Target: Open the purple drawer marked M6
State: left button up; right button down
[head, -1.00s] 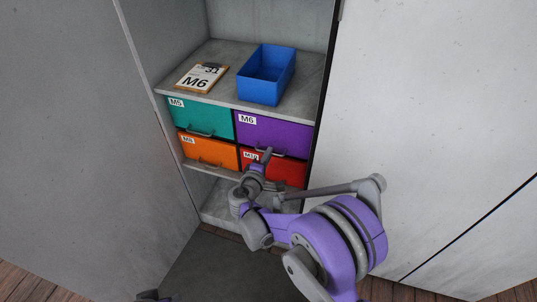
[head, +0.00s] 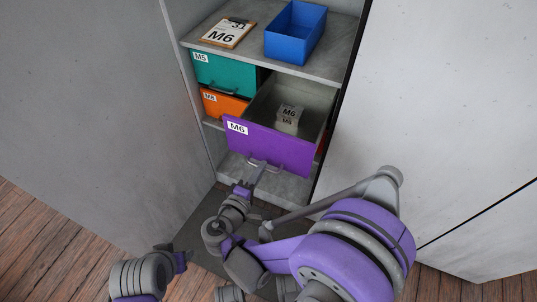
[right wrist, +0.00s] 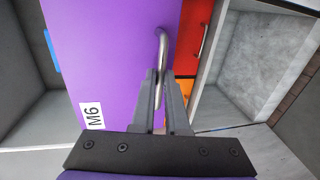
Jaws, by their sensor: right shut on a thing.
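The purple drawer (head: 270,147) marked M6 is pulled well out of the cabinet. Its inside shows, with a small box (head: 288,117) labelled M6 in it. My right gripper (head: 256,170) is at the handle on the drawer's front. In the right wrist view its two fingers (right wrist: 160,95) are shut on the curved metal handle (right wrist: 163,50), beside the purple front (right wrist: 115,55). My left gripper (head: 182,256) is low at the left of the head view, away from the drawer; its jaws are too unclear to read.
The teal drawer (head: 224,76) marked M5 and the orange drawer (head: 222,106) are at the left of the purple one. A red drawer (right wrist: 197,25) is mostly hidden below it. A blue bin (head: 293,42) and a clipboard (head: 226,34) marked M6 are on the shelf above.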

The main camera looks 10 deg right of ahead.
pick_arm(q)
jog(key=shift+f, duration=0.1)
pick_arm(e)
jog(key=shift+f+v, duration=0.15)
jog(key=shift+v, duration=0.55)
jog(key=shift+f+v, duration=0.15)
jog(key=shift+v, duration=0.55)
jog(key=c, duration=0.9)
grip_release()
jog(key=shift+c, duration=0.2)
pick_arm(q)
jog(key=shift+s, duration=0.1)
pick_arm(e)
jog(key=shift+a, duration=0.1)
